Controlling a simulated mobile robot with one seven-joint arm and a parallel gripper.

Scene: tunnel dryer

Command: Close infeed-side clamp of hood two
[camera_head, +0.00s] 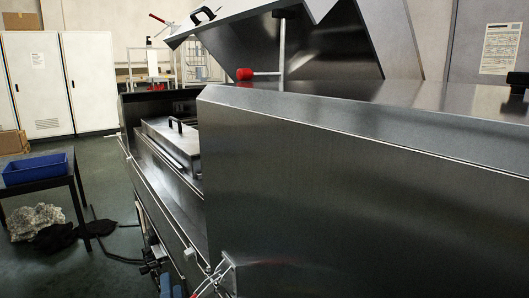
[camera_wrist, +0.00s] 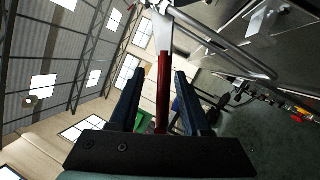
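A clamp (camera_head: 218,272) with metal arms and a red handle sits low on the dryer's side, at the bottom of the head view, partly cut off by the frame edge. In the wrist view a red lever handle (camera_wrist: 164,85) stands between the two dark blue fingers of my gripper (camera_wrist: 159,70). The gripper is open, with a visible gap on each side of the handle. A pale metal piece (camera_wrist: 162,28) continues beyond the handle's end. A closed steel hood (camera_head: 370,190) fills the right of the head view.
Behind it a hood lid (camera_head: 300,45) is raised, near a red knob (camera_head: 245,74) on a metal rod. A blue bin (camera_head: 35,168) stands on a dark table at left, with crumpled material (camera_head: 37,221) on the floor. Floor between table and dryer is partly clear.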

